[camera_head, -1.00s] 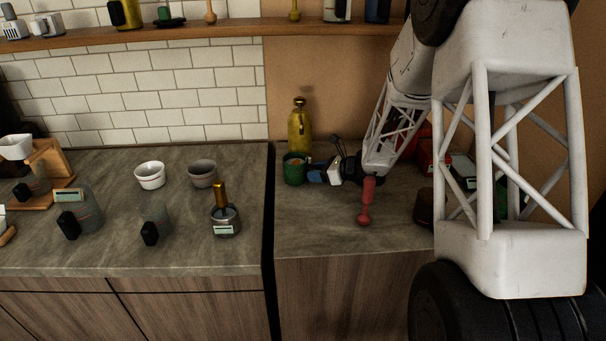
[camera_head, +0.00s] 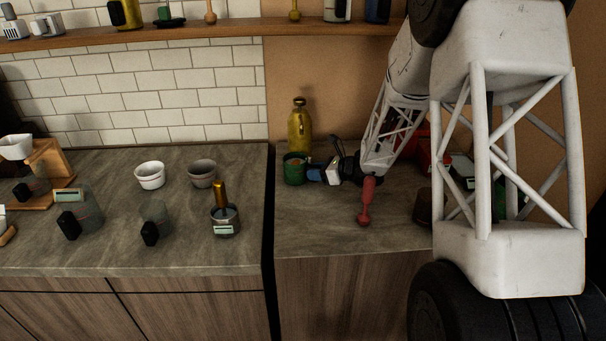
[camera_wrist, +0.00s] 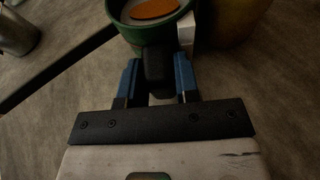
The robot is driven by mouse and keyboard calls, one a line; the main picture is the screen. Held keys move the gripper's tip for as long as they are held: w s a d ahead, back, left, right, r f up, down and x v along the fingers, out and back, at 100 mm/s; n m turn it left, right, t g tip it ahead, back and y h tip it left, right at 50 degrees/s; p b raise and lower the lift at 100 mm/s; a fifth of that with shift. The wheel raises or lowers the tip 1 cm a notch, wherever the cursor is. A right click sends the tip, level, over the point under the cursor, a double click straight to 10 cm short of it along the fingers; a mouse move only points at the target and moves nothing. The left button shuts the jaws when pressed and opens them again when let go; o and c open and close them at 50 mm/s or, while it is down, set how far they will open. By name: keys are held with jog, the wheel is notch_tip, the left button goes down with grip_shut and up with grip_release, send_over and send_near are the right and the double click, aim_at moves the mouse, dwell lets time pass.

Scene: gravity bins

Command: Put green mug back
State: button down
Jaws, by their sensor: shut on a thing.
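The green mug (camera_head: 294,170) stands upright on the right counter section, near its left edge, in front of the yellow bottle. It also shows at the top of the wrist view (camera_wrist: 126,27), with an orange patch inside and a black handle (camera_wrist: 157,63) facing me. My gripper (camera_head: 317,173) reaches in from the right. In the wrist view its blue fingers (camera_wrist: 157,75) are shut on the black handle. I cannot tell whether the mug's base touches the counter.
A yellow bottle (camera_head: 300,128) stands close behind the mug. A red tool (camera_head: 367,200) is on the counter in front of my arm. Left of the dark gap are a metal pot (camera_head: 225,220), a white bowl (camera_head: 150,175) and a grey bowl (camera_head: 202,173). A wooden shelf (camera_head: 230,28) runs above.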

aim_at(306, 163)
jog(key=shift+r, duration=1.8)
jog(key=shift+d, duration=0.2)
jog(key=shift+s+d, duration=1.25)
jog(key=shift+d, duration=1.05)
jog(key=shift+s+d, duration=1.2)
jog(key=shift+d, duration=1.1)
jog(key=shift+s+d, duration=1.25)
jog(key=shift+d, duration=1.05)
jog(key=shift+r, duration=0.1)
